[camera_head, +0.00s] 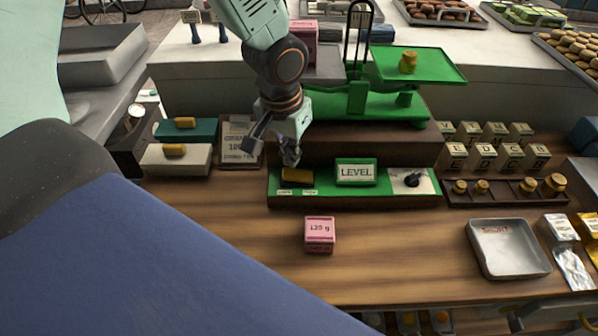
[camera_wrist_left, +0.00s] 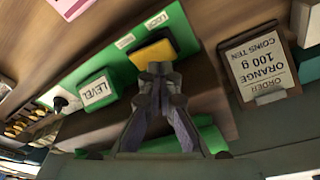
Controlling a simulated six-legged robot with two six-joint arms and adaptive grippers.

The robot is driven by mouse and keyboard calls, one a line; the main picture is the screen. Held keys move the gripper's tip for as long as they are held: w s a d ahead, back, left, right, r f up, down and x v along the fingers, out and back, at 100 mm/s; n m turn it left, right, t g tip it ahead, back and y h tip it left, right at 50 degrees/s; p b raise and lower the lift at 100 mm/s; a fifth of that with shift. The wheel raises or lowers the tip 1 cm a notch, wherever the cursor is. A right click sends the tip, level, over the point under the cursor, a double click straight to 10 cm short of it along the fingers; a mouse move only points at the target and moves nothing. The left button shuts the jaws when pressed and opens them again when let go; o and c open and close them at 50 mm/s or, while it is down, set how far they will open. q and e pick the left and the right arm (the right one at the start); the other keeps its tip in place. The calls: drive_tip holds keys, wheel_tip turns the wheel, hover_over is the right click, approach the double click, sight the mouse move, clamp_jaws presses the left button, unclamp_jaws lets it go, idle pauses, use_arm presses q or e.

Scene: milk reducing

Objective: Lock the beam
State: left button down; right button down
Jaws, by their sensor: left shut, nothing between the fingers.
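The green balance scale (camera_head: 350,104) stands on the counter, with a brass weight (camera_head: 408,62) on its right pan. In front of it is a green control strip (camera_head: 327,183) with a yellow lever block (camera_head: 296,175), a LEVEL sign (camera_head: 356,172) and a black knob (camera_head: 412,180). My left gripper (camera_head: 289,160) points down just above and behind the yellow block, shut and empty. In the left wrist view, the shut fingertips (camera_wrist_left: 156,70) are close to the yellow block (camera_wrist_left: 155,52), beside the LOCK label (camera_wrist_left: 157,20); whether they touch is unclear. My right gripper is not in view.
A pink 125 g box (camera_head: 320,234) sits on the wood in front of the strip. A metal tray (camera_head: 508,248) lies at the right, with small brass weights (camera_head: 482,187) behind it. An order card (camera_head: 240,143) stands left of the strip.

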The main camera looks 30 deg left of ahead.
sight(292, 173)
use_arm(q)
drive_tip(key=shift+w, duration=0.15)
idle(0.3)
drive_tip(key=shift+f, duration=0.2)
drive_tip(key=shift+f+b, duration=0.2)
drive_tip(key=shift+b, duration=0.15)
drive_tip(key=shift+f+b, duration=1)
drive_tip(key=shift+f, duration=0.2)
idle(0.7)
drive_tip(key=shift+r, duration=0.15)
drive_tip(key=shift+r+p, duration=3.25)
drive_tip(key=shift+r, duration=0.25)
drive_tip(key=shift+f, duration=0.1)
